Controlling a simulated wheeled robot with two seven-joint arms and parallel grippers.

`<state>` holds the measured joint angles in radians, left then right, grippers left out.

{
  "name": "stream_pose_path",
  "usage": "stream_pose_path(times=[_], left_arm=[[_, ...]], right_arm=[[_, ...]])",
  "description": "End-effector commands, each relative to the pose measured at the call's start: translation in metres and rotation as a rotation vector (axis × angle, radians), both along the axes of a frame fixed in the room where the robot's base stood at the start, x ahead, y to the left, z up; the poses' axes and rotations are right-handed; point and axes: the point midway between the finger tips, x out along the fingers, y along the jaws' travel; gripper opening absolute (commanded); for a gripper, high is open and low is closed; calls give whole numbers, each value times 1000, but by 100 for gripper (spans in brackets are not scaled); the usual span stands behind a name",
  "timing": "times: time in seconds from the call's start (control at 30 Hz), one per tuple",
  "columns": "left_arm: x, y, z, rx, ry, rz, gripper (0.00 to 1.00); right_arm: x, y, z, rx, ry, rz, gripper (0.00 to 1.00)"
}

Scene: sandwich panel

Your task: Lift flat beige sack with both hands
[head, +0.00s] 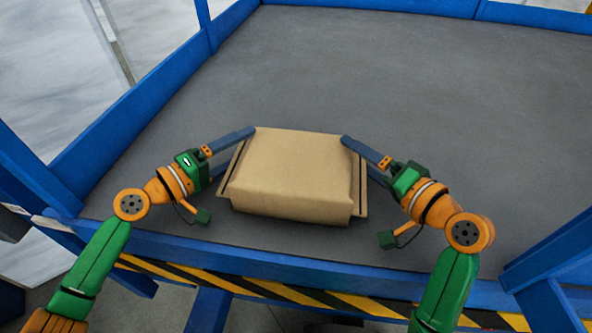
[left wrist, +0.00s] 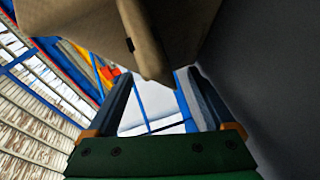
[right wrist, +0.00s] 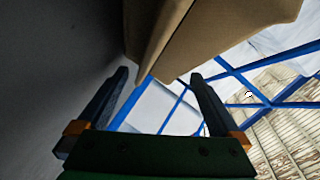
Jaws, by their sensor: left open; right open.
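The flat beige sack (head: 293,172) lies on the grey table near its front edge, with thin side flaps along its left and right. My left gripper (head: 238,150) is open at the sack's left side, one finger over the far left corner area and the other partly hidden by the flap. My right gripper (head: 359,158) is open at the right side in a mirrored pose. In the left wrist view, the sack's edge (left wrist: 150,45) reaches down toward the gap between the fingers. In the right wrist view, the sack's edge (right wrist: 165,45) does likewise. Contact cannot be told.
The grey table top (head: 420,85) is clear behind and beside the sack. A blue rail (head: 150,100) borders its left side and another runs along the back. A blue front beam with yellow-black striping (head: 250,287) lies below the near edge. Blue posts stand at both front corners.

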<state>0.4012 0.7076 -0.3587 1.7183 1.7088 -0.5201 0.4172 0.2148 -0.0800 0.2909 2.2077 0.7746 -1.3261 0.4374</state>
Motion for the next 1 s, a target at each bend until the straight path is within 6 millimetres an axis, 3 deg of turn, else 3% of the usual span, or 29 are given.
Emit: stream_pose_path(times=[0.13,0.43,0.7,0.77,0.8,1.0], left_arm=[[8,-9,-1,0,-1,-2,87],[9,-10,-1,2,0,-1,87],[9,-10,-1,2,0,-1,14],[9,-10,-1,2,0,-1,0],[9,-10,-1,2,0,-1,0],[9,-9,-1,2,0,-1,0]], right_arm=[[9,6,-2,0,0,0,100],[11,7,-3,-1,-1,0,100],[11,7,-3,-2,0,0,27],[11,7,-3,-2,0,0,11],[11,7,-3,-3,0,-1,0],[11,6,-3,-3,1,-1,0]])
